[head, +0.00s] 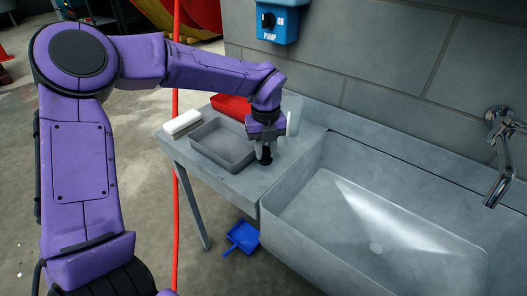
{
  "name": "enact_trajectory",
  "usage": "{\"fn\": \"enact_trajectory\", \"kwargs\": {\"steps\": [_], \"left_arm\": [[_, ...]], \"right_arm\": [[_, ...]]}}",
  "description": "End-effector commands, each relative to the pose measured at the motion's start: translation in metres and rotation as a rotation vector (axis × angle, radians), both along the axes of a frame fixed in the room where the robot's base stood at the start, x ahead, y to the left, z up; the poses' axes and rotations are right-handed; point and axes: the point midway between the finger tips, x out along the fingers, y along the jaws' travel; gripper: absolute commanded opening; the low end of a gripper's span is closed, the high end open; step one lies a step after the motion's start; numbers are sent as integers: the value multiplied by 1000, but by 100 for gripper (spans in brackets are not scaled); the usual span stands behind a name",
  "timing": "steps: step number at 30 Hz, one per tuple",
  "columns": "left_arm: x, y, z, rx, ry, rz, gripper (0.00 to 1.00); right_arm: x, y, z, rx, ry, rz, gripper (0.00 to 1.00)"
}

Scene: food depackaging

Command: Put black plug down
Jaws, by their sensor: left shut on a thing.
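My left gripper (265,148) points down over the grey counter beside the sink. It is shut on a small black plug (265,157). The plug is at or just above the counter top, to the right of the grey tray; I cannot tell whether it touches the counter. My right gripper is not in view.
A grey tray (205,131), a red tray (228,104), a white block (182,122) and a clear glass (292,123) are on the counter. The empty sink basin (350,238) is to the right, under a metal tap (498,160). A blue dustpan (242,237) lies on the floor.

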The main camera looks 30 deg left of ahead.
Motion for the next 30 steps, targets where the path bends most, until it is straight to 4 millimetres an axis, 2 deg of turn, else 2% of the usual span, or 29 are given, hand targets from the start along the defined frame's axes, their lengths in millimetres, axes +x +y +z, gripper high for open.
{"fn": "enact_trajectory", "kwargs": {"steps": [4,9,20,21,23,24,30], "left_arm": [[8,10,-14,1,3,2,0],[8,9,-42,1,1,-1,0],[8,8,-49,0,-1,-1,0],[8,9,-50,0,-1,-1,31],[8,8,-48,1,-1,-1,51],[8,8,-48,1,-1,-1,54],[8,8,-48,1,-1,-1,54]], "right_arm": [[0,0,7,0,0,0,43],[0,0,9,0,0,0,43],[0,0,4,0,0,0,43],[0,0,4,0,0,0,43],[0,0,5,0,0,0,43],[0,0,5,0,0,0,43],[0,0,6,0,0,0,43]]}}
